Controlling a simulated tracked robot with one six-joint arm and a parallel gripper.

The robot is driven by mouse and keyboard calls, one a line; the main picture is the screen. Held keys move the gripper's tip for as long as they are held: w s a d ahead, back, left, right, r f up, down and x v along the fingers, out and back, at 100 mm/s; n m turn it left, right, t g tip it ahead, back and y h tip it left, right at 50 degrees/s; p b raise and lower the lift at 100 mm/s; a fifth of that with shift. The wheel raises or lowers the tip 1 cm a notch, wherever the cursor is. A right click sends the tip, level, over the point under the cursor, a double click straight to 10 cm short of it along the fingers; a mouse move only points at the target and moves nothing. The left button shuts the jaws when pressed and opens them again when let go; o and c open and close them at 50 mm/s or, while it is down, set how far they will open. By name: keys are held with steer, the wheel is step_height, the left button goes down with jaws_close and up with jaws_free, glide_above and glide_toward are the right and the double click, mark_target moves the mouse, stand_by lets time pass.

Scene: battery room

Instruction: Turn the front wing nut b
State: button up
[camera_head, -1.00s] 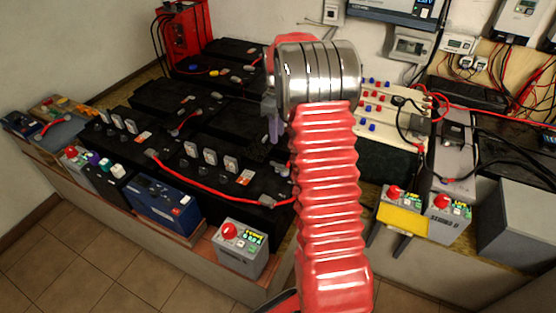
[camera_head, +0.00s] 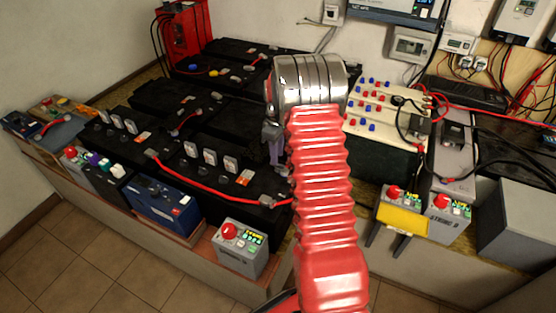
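My arm, with red ribbed bellows and a silver ringed wrist, reaches up the middle of the head view. My gripper (camera_head: 277,150) shows only as a small grey part at the wrist's left side, over the right end of the black batteries (camera_head: 215,125). The rest of it is hidden behind the wrist and bellows, so its opening cannot be told. Small grey and coloured terminal fittings (camera_head: 217,96) sit on the battery tops. I cannot make out which one is the front wing nut b, and it may be hidden behind my arm.
A red cable (camera_head: 205,192) runs along the front battery tops towards my arm. A blue battery (camera_head: 163,204) and a grey box with a red knob (camera_head: 240,247) stand at the front edge. A cream terminal panel (camera_head: 385,105) is right of my arm. The tiled floor (camera_head: 75,250) is clear.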

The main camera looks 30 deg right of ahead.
mark_target(279, 168)
steer(key=shift+f, duration=1.8)
steer(key=shift+c, duration=0.4)
steer(key=c, duration=0.6)
steer(key=shift+d, duration=0.1)
jaws_close()
